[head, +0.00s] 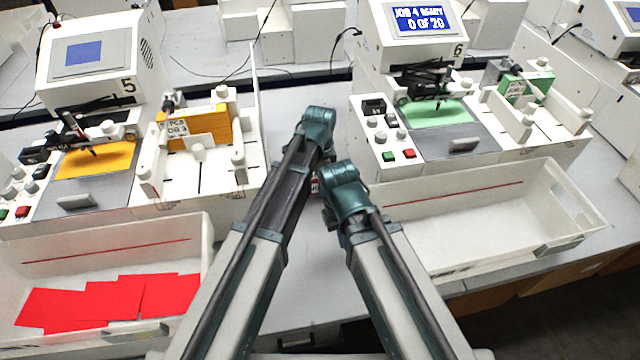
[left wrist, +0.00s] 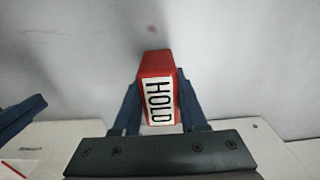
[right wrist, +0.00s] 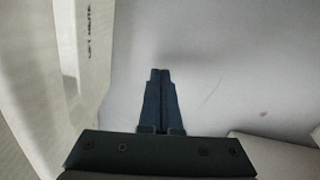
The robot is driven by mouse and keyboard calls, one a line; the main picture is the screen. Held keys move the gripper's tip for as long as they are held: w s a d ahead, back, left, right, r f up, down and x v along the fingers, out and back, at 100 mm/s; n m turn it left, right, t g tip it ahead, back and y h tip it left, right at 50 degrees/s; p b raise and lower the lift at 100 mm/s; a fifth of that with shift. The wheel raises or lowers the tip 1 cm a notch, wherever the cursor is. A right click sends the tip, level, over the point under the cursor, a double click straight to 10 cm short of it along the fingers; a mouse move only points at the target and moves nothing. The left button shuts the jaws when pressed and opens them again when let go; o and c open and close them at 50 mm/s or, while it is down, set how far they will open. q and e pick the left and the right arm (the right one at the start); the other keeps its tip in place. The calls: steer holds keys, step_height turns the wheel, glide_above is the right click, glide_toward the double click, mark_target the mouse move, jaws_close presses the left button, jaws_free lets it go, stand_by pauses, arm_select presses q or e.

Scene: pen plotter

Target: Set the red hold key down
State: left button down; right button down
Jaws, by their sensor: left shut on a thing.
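The red hold key (left wrist: 151,64) is a red block with a white label reading HOLD. In the left wrist view it sits between the two dark blue fingers of my left gripper (left wrist: 158,78), which is shut on it. In the head view only a small bit of the key (head: 315,187) shows between my arms, over the grey table; my arms hide both grippers there. Whether the key touches the table I cannot tell. In the right wrist view my right gripper (right wrist: 160,74) has its fingers together with nothing between them, over bare grey table.
Plotter 5 (head: 97,65) stands at the left and plotter 6 (head: 415,45) at the right; its screen reads 0 OF 20. A white bin (head: 190,240) with red sheets (head: 110,300) is at front left. An empty bin (head: 480,215) is at front right. Grey table (head: 300,265) is bare between them.

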arm_select(q)
steer(key=shift+f, duration=0.2)
arm_select(e)
steer(key=shift+f, duration=0.25)
arm_select(q)
steer(key=shift+c, duration=2.2)
jaws_free()
steer(key=shift+r, duration=0.1)
arm_select(e)
steer(key=shift+r, duration=0.1)
arm_select(q)
steer(key=shift+r, duration=0.1)
arm_select(e)
steer(key=shift+r, duration=0.1)
arm_select(q)
step_height(320, 180, up, 12)
steer(key=p, duration=1.2)
steer(key=shift+r, duration=0.1)
arm_select(e)
step_height(320, 180, up, 12)
